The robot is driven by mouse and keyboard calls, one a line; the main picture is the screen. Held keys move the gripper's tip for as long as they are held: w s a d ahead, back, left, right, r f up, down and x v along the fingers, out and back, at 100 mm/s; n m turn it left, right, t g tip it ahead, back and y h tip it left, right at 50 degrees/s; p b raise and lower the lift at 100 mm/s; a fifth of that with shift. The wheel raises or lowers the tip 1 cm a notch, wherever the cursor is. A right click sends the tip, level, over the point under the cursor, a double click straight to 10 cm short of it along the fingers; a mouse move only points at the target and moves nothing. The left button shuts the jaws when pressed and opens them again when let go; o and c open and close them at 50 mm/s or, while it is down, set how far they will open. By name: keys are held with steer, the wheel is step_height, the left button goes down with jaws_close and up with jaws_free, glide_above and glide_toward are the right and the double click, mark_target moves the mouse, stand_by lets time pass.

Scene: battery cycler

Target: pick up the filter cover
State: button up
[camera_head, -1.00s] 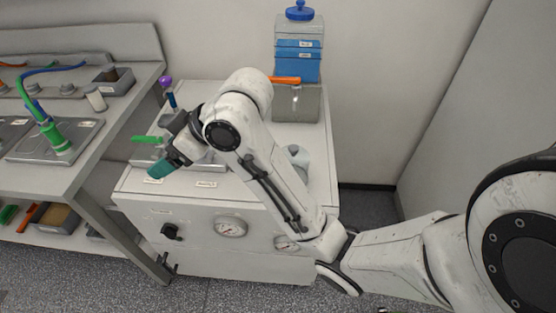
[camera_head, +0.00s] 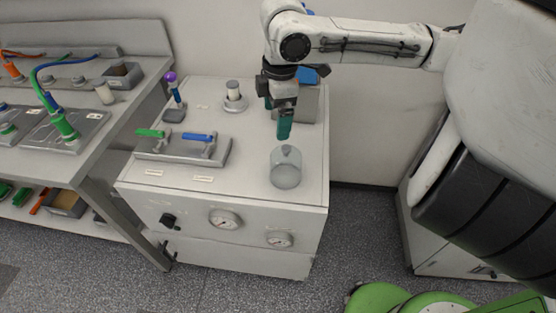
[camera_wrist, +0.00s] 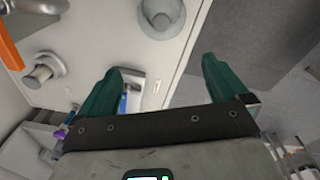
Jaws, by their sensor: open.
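The filter cover looks to be the clear domed cover with a small knob (camera_head: 286,169), upright on the front right of the white cabinet top. In the wrist view it looks to be the round clear shape (camera_wrist: 162,14) at the top edge, beyond the fingertips. My gripper (camera_head: 278,120) points down above the cabinet top, behind the cover and apart from it. In the wrist view its two green fingers (camera_wrist: 163,66) are wide apart with nothing between them.
A white cylinder on a round base (camera_head: 234,98) stands left of my gripper. A metal plate with green and blue handles (camera_head: 182,150) lies at the left. A grey tank (camera_head: 308,104) stands behind my gripper. The surface around the cover is clear.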

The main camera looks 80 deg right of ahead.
steer(key=s+f, duration=0.1)
steer(key=s, duration=0.2)
glide_above(286, 147)
steer(key=shift+g, duration=0.4)
step_height(286, 147, down, 5)
steer(key=shift+s+a+r, duration=0.1)
steer(key=shift+s+r, duration=0.05)
steer(key=shift+r, duration=0.05)
steer(key=shift+f, duration=2.9)
steer(key=c, duration=1.1)
